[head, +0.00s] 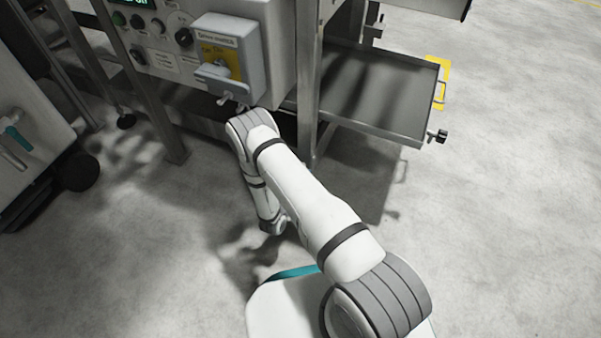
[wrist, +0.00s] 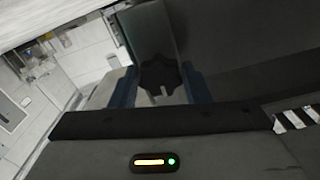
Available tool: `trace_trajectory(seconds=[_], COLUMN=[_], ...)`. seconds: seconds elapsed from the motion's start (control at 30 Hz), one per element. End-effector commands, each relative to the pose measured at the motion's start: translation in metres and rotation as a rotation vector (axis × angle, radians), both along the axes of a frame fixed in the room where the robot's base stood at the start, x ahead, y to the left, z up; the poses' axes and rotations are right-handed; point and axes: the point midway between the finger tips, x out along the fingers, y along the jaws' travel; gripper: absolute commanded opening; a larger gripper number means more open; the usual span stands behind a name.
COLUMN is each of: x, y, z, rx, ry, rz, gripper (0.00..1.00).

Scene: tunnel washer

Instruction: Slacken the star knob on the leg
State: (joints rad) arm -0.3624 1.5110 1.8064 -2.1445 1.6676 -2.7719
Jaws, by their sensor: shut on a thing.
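In the wrist view a dark star knob (wrist: 161,78) sits between the two blue-grey fingers of my gripper (wrist: 162,92). The gripper is shut on the knob, with one finger on each side. A dark grey post (wrist: 150,32), which looks like the leg, stands behind the knob. In the head view my own arm reaches down under the machine's front, and the gripper and this knob are hidden there. How far the knob is turned cannot be told.
A control panel with a grey and yellow switch box (head: 228,60) hangs above my arm. A shallow metal tray (head: 398,132) juts out at the right, with a black knob (head: 438,136) at its corner. A white unit (head: 30,150) stands at the left. The floor at the right is clear.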

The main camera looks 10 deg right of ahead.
Motion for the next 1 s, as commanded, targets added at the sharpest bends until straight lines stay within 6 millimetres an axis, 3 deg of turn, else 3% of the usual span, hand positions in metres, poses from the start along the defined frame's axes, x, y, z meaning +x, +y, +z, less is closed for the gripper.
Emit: trace_trajectory(seconds=[0.47, 0.5, 0.73, 1.0], x=[-0.0033, -0.0033, -0.0019, -0.0021], y=[-0.0044, -0.0044, -0.0026, -0.0002], z=[-0.0031, -0.0031, -0.0019, -0.0004], rx=[-0.012, -0.012, -0.011, -0.01], ry=[0.018, 0.018, 0.014, 0.01], rz=[-0.011, -0.011, -0.006, -0.003], gripper=[0.2, 0.45, 0.64, 0.64])
